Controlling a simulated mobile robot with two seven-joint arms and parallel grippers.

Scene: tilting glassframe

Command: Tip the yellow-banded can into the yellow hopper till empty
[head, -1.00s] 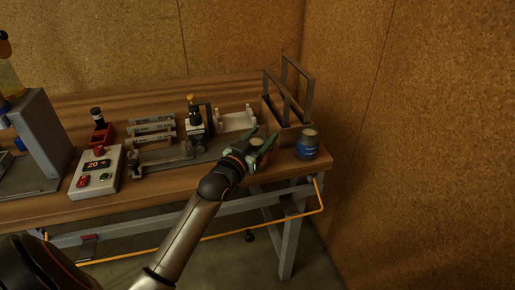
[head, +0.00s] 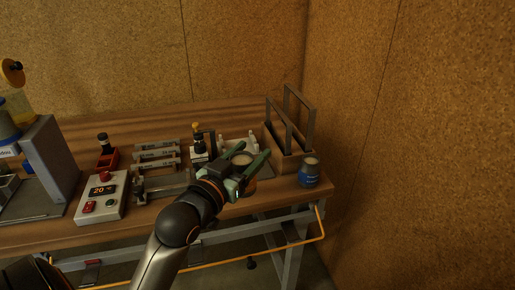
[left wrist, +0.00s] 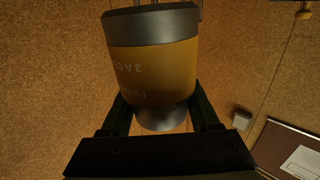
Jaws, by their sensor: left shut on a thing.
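The yellow-banded can (left wrist: 152,65) fills the upper middle of the left wrist view, with dark grey ends and upside-down lettering on its band. My left gripper (left wrist: 160,112) is shut on it, one finger on each side. The yellow hopper (head: 20,106) stands at the far left, partly cut off by the picture's edge. My right gripper is not in view.
A blue-banded can (head: 309,173) stands at the table's right end, before a wooden box with upright metal frames (head: 289,152). A control box (head: 102,196), a red holder (head: 106,160) and grey racks (head: 157,158) lie between the gripper and the hopper. A cork wall closes the right.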

